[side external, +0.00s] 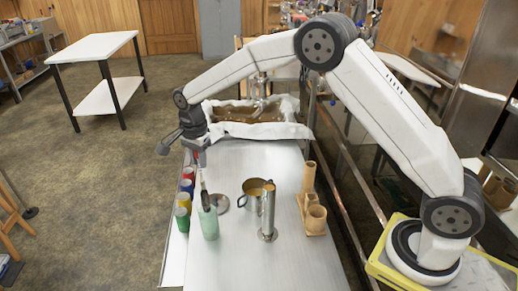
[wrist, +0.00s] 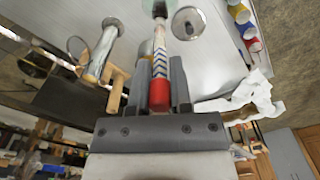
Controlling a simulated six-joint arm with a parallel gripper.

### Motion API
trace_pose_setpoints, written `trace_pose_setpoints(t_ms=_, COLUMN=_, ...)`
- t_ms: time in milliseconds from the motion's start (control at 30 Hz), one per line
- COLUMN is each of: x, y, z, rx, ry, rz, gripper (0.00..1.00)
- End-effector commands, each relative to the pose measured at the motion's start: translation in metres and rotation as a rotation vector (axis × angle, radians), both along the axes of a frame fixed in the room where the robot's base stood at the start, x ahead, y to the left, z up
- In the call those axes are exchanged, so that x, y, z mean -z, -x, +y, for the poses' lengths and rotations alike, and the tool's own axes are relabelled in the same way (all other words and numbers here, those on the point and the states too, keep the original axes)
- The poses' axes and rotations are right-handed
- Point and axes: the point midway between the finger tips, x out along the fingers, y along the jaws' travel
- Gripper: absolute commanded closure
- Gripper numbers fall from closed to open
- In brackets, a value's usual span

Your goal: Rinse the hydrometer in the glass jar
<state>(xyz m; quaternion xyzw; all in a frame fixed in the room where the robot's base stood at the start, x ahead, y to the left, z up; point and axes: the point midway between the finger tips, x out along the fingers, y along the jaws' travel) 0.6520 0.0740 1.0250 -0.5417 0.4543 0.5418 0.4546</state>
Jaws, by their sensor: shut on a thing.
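My gripper (side external: 202,160) is shut on the hydrometer (side external: 204,192) and holds it about upright, tip down. In the wrist view, the hydrometer (wrist: 159,72) has a red end and a striped paper scale between the fingers of my gripper (wrist: 160,75). The pale green glass jar (side external: 209,224) stands at the left part of the metal table. The hydrometer's dark lower end is at the jar's mouth; I cannot tell how far it reaches inside. The jar shows only partly at the top edge of the wrist view (wrist: 160,7).
Several coloured cups (side external: 184,200) line the left edge. A round metal lid (side external: 219,202) lies behind the jar. A metal pot (side external: 252,193), a tall metal cylinder (side external: 267,214) and wooden tubes (side external: 315,218) stand to the right. A pan of brown syrup (side external: 245,112) is behind.

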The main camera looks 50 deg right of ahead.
Motion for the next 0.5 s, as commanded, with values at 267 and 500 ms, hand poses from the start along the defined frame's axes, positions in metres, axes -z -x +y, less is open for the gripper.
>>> trace_pose_setpoints(t_ms=267, x=0.014, y=0.0, z=0.0, rx=0.0, ry=0.0, rz=0.001, gripper=1.0)
trace_pose_setpoints(t_ms=500, x=0.026, y=0.0, z=0.0, rx=0.0, ry=0.0, rz=0.002, gripper=1.0)
